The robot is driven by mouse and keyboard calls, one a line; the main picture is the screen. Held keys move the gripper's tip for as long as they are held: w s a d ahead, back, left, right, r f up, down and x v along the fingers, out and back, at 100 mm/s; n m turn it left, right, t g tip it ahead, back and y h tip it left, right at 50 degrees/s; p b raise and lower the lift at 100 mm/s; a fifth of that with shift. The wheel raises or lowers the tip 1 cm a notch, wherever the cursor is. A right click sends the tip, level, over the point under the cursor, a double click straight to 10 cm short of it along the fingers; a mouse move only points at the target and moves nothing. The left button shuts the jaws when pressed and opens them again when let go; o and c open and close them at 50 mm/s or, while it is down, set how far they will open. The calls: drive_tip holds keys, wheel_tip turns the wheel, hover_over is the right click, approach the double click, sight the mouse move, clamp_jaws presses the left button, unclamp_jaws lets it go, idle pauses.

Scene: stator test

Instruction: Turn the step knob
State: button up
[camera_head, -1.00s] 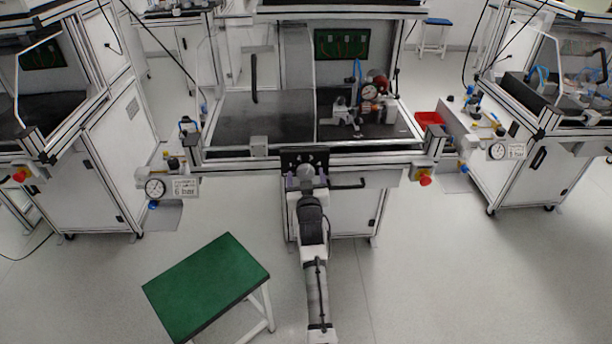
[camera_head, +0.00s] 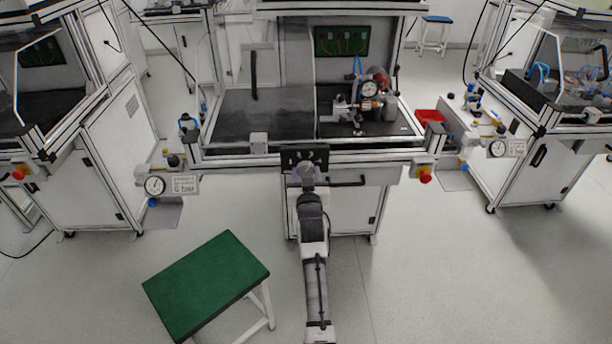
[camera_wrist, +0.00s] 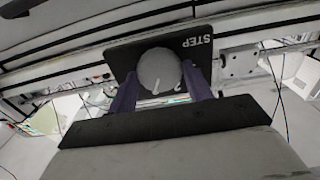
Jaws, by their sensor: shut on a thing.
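The step knob (camera_wrist: 160,72) is a round grey knob on a black plate (camera_wrist: 119,62) marked "STEP" in the wrist view. The two dark purple fingers of my gripper (camera_wrist: 160,90) stand on either side of the knob and are shut on it. Part of a white marking shows at the knob's lower edge. In the head view, the black plate (camera_head: 318,156) is on the front of the middle test station, and my gripper (camera_head: 307,178) is at it. The knob is largely hidden there by my gripper and wrist.
The middle station (camera_head: 250,118) has a dark work surface with a gauge fixture (camera_head: 369,88). A black handle (camera_head: 348,182) is close to the right of my wrist. A red emergency button (camera_head: 425,177) is farther right. A green-topped stool (camera_head: 206,285) stands at lower left.

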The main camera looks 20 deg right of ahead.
drive_tip(key=m, duration=0.3)
drive_tip(key=shift+m+b, duration=0.3)
drive_tip(key=shift+m, duration=0.1)
drive_tip(key=shift+f+m, duration=0.1)
drive_tip(key=shift+m, duration=1.9)
drive_tip(key=shift+p, duration=0.3)
drive_tip(key=o, duration=1)
drive_tip(key=shift+s, duration=0.1)
drive_tip(key=b+v, duration=0.3)
drive_tip(key=v, duration=1)
drive_tip(key=shift+s+b, duration=0.3)
drive_tip(key=shift+s, duration=0.05)
